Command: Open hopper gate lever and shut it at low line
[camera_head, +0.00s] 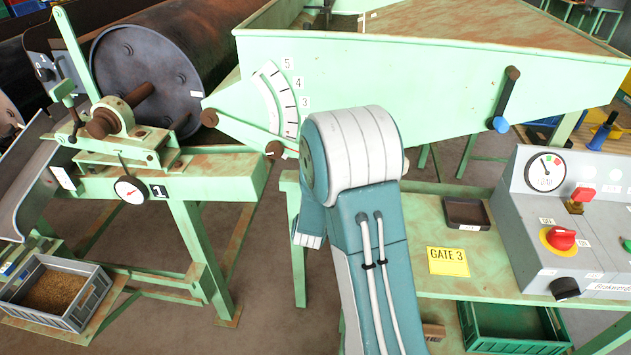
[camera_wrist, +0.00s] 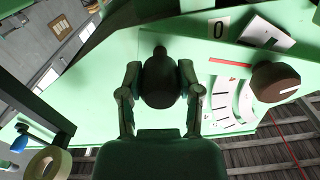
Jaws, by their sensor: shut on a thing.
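The hopper (camera_head: 420,85) is pale green, with a curved white scale (camera_head: 277,98) numbered 3, 4 and 5 on its face. A pale green bar (camera_head: 240,132) slopes below the scale, with a brown knob (camera_head: 275,149) at its lower right. My gripper is hidden behind my arm in the head view. In the wrist view my gripper (camera_wrist: 160,98) is shut on a dark rounded handle (camera_wrist: 160,78). How this handle joins the lever is hidden. A brown knob with a pale mark (camera_wrist: 275,82), the 0 label (camera_wrist: 219,27) and a red line (camera_wrist: 230,62) lie to its right.
Another lever with a blue end (camera_head: 500,124) hangs on the hopper's right. A grey control box (camera_head: 575,225) stands on the green bench, beside a yellow GATE 3 sign (camera_head: 447,261). A drum (camera_head: 145,75) and a grain crate (camera_head: 55,290) are at left.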

